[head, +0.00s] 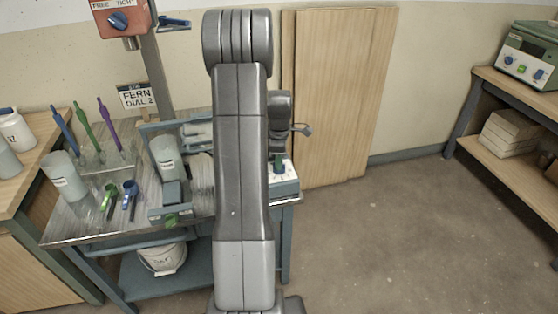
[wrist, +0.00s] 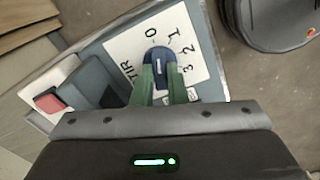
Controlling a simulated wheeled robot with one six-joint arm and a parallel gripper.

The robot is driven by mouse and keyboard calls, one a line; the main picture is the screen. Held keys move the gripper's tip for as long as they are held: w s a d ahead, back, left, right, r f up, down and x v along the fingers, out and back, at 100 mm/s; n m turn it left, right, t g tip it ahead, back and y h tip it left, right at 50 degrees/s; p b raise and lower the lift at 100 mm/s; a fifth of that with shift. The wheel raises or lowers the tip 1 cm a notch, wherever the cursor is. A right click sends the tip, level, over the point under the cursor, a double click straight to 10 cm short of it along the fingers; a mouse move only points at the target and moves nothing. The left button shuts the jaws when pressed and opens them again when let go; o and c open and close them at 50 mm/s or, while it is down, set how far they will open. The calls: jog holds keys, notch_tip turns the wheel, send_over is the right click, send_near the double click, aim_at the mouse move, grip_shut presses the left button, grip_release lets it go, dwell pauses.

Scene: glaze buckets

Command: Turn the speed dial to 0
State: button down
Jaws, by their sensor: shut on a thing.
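The speed dial (wrist: 158,60) is a dark blue knob on a white scale plate (wrist: 128,47) marked 0, 1, 2, 3 and with lettering partly covered. My gripper (wrist: 161,78) has its green fingers shut on the dial, one on each side. A small pale mark shows on the knob's top, but I cannot tell for certain which number it points at. The 0 lies just beyond the knob. In the head view, my gripper (head: 278,164) is at the white-topped control box (head: 287,186) at the bench's right end, partly hidden behind my arm.
A red switch (wrist: 47,103) sits beside the plate. The sign (head: 138,97) reads FERN, DIAL 2. Cups, colored tools and a post with a red box (head: 118,18) stand on the left. Boards (head: 340,90) lean behind. The floor at right is clear.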

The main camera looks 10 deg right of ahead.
jog(key=shift+n, duration=1.1)
jog(key=shift+r, duration=0.1)
jog(key=c, duration=1.4)
grip_release()
jog(key=shift+c, duration=0.2)
notch_tip(320, 180, up, 14)
notch_tip(320, 180, down, 14)
jog(key=shift+f, duration=0.1)
